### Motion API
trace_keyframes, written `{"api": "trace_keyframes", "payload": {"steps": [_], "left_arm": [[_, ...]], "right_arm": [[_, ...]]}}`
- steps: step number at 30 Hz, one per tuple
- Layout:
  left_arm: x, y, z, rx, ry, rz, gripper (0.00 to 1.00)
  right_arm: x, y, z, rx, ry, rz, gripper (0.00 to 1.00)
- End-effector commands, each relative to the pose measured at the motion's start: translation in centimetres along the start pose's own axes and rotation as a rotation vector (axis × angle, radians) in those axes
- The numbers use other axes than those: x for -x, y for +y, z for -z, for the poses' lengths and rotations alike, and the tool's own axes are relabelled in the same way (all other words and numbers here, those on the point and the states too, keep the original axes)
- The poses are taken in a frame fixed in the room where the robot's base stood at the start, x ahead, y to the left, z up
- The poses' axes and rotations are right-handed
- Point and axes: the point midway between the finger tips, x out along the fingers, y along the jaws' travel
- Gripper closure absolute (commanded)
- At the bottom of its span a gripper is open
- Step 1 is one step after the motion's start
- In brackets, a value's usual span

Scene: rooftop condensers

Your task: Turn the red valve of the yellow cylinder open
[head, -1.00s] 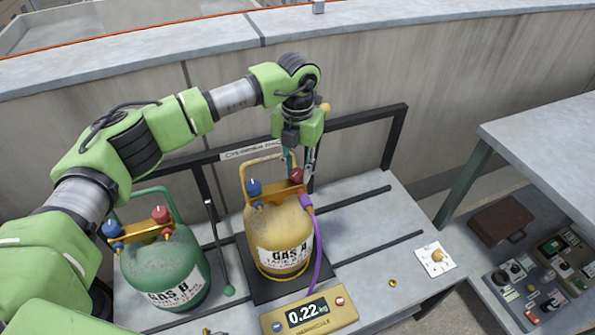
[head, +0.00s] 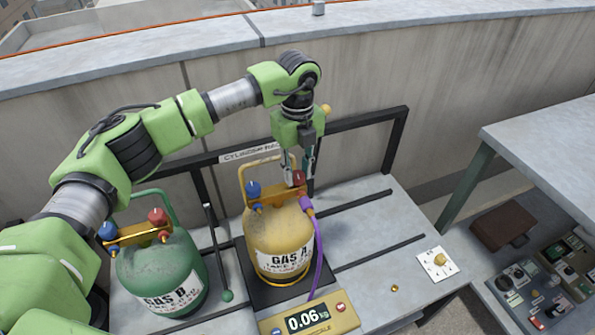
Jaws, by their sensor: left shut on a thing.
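The yellow cylinder (head: 277,236) labelled GAS A stands upright on the black scale platform. On its brass manifold sit a blue valve (head: 254,189) at the left and the red valve (head: 299,178) at the right. A purple hose (head: 319,245) runs down from the red valve's side. My left gripper (head: 299,177) points down from above and is shut on the red valve, its fingers hiding part of the knob. How far the valve is turned cannot be told. My right gripper is not in view.
A green cylinder (head: 163,270) with its own blue and red valves stands at the left. A black lever with a green knob (head: 227,296) is between the cylinders. The scale display (head: 306,319) reads 0.06 kg. A white dial plate (head: 437,262) lies right; a dark rack frame stands behind.

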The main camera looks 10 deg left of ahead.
Motion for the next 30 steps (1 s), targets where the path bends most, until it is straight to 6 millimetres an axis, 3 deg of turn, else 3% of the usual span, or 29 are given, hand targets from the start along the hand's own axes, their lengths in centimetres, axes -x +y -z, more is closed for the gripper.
{"api": "trace_keyframes", "payload": {"steps": [9,25,26,27,30], "left_arm": [[0.02,-0.01,-0.04,0.121,-0.001,0.001,0.97],[0.04,-0.01,-0.06,0.146,-0.001,0.001,0.97],[0.04,-0.01,-0.06,0.146,-0.001,0.001,0.73],[0.04,-0.01,-0.06,0.146,-0.001,0.001,0.63],[0.03,-0.01,-0.05,0.145,-0.001,0.001,0.59]], "right_arm": [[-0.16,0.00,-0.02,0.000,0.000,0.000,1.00],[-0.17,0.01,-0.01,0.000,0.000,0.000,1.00],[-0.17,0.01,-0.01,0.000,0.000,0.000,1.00],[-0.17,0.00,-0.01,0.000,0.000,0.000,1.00],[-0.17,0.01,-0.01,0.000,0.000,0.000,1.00]]}}
